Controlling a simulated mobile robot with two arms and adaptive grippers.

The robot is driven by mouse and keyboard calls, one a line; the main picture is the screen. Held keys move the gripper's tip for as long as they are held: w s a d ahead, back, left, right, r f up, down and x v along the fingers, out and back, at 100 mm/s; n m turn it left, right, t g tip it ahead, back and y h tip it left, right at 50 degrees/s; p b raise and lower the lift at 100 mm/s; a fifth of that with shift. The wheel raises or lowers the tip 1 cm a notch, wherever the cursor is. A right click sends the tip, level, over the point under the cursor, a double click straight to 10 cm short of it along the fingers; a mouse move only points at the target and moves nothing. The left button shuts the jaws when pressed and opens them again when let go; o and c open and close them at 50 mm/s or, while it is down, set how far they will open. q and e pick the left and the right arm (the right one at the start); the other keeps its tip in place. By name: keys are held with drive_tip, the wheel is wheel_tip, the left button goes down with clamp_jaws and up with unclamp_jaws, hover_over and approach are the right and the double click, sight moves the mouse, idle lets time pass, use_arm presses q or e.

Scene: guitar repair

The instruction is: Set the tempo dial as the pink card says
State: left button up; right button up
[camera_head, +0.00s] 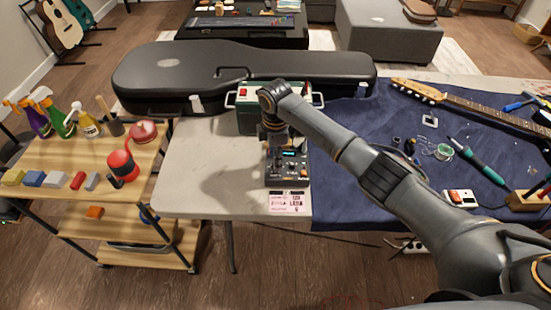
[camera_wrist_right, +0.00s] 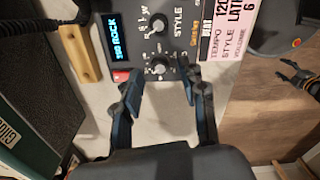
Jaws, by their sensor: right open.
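The dark drum-machine-like device (camera_head: 287,167) sits on the white table below my right gripper. In the right wrist view its blue display (camera_wrist_right: 116,38) shows ROCK after a number that I cannot read surely. The knob marked STYLE (camera_wrist_right: 158,23) lies beyond another knob (camera_wrist_right: 157,66), which is nearer my fingers. My right gripper (camera_wrist_right: 160,88) is open, its fingers on either side of this nearer knob; I cannot tell whether they touch it. The pink card (camera_head: 290,202) lies at the table's front edge; in the wrist view the card (camera_wrist_right: 232,35) reads TEMPO 120, STYLE LATIN, VOLUME 6.
A green amp-like box (camera_head: 247,118) stands just behind the device. A black guitar case (camera_head: 180,75) lies across the back. A blue cloth (camera_head: 345,150) with tools and a guitar neck covers the right side. The table left of the device is clear.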

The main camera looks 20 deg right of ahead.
drive_tip(key=shift+f, duration=0.8)
clamp_jaws()
drive_tip(key=shift+r, duration=0.1)
